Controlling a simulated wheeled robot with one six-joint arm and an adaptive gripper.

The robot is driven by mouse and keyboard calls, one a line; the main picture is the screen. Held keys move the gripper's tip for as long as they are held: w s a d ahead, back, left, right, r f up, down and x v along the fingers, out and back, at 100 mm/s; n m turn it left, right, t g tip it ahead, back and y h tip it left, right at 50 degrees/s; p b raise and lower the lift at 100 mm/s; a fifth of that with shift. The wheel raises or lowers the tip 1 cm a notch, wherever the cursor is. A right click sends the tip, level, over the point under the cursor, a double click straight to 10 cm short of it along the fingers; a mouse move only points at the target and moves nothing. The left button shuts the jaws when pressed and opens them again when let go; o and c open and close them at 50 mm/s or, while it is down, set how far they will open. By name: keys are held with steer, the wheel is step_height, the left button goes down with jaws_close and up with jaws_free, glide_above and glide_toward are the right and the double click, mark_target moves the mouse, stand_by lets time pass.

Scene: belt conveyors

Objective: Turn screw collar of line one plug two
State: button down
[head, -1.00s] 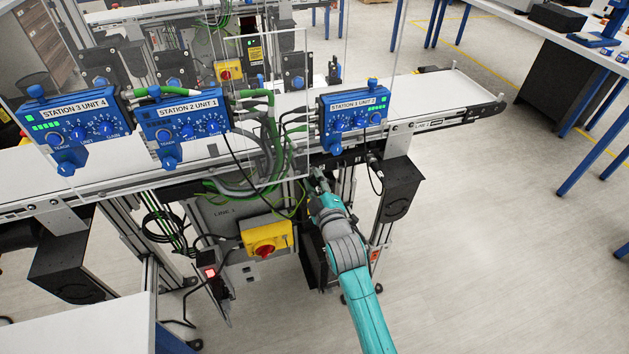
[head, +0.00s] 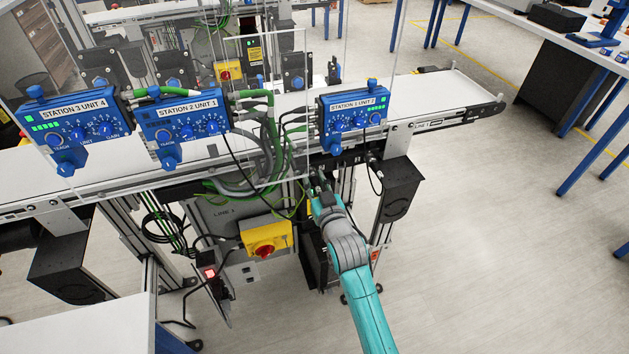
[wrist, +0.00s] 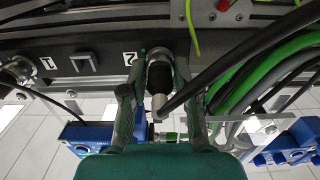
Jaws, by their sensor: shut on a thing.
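Plug two (wrist: 158,78) is a dark ridged screw collar with a grey metal end, under the label "2" (wrist: 129,58) on the dark rail. My gripper (wrist: 158,68) has one finger on each side of the collar and is shut on it. A black cable passes close to the plug's lower end. In the head view, my gripper (head: 317,186) is under the conveyor, below the Station 1 Unit 2 box, and the collar is too small to tell there.
Plug one (wrist: 18,71) sits to the left by the label "1". Thick green and black cables (wrist: 272,80) crowd the right side of my gripper. A yellow switch box (head: 266,238) stands left of my arm. The Station 1 Unit 2 box (head: 353,113) is above.

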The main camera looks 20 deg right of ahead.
steer(key=m, duration=0.6)
steer(key=shift+d, duration=0.1)
steer(key=m, duration=0.6)
steer(key=shift+f+m, duration=0.1)
steer(key=shift+m, duration=0.2)
stand_by(0.3)
steer(key=c, duration=0.8)
jaws_free()
steer(key=shift+c, duration=0.2)
steer(key=s, duration=1.2)
steer(key=shift+d, duration=0.1)
